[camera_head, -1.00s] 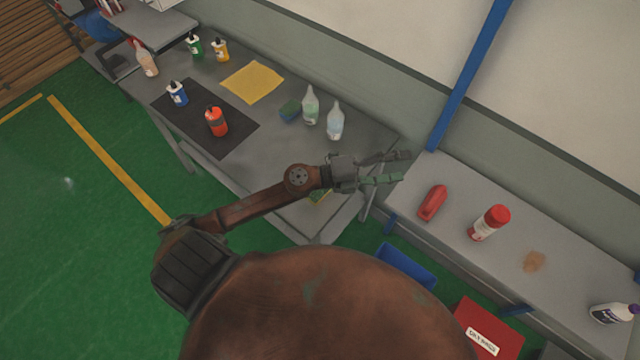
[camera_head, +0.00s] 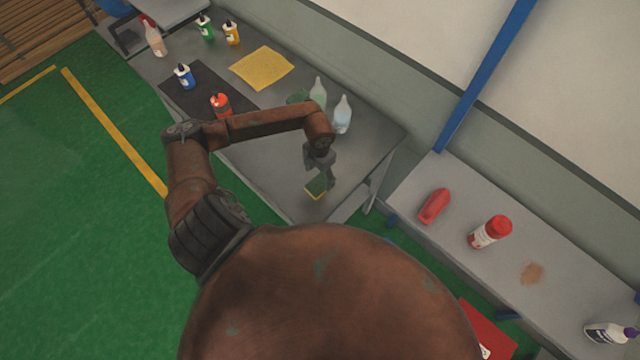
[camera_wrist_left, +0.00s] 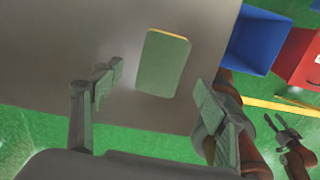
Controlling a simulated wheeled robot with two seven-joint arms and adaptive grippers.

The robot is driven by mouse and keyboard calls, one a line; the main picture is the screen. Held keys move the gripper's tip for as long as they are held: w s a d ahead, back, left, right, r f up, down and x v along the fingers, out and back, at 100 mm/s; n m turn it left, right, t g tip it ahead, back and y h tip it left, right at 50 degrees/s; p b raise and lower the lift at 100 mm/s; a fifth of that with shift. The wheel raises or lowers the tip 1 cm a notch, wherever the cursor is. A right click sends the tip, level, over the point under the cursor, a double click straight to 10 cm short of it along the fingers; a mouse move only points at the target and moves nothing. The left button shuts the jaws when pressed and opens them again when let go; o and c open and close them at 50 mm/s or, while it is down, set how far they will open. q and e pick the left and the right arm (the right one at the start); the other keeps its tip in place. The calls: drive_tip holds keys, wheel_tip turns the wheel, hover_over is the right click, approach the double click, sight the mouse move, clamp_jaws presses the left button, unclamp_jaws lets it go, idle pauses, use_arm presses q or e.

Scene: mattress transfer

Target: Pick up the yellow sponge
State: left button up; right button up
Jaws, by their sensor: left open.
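The sponge (camera_head: 317,187) has a green top and a yellow side. It lies near the front corner of the grey table (camera_head: 262,180) in the head view. In the left wrist view the sponge (camera_wrist_left: 163,64) lies flat on the table, ahead of and between my left gripper's spread fingers (camera_wrist_left: 160,98). My left gripper (camera_head: 321,170) is open, hangs over the table right by the sponge, and partly hides it in the head view. My right gripper (camera_wrist_left: 281,130) shows at the right edge of the left wrist view, with its fingers apart and away from the table.
A bench (camera_head: 500,262) stands to the right. A blue bin (camera_wrist_left: 255,40) and red box (camera_wrist_left: 300,62) are beyond the table edge.

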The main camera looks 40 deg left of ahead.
sight(319, 184)
use_arm(q)
wheel_tip(319, 184, down, 4)
drive_tip(key=shift+s+r+p, duration=0.1)
drive_tip(key=shift+r+p, duration=0.1)
drive_tip(key=shift+p, duration=0.65)
drive_tip(key=shift+f, duration=0.6)
drive_tip(key=shift+c, duration=0.4)
drive_tip(key=shift+c, duration=0.8)
drive_tip(key=c, duration=0.6)
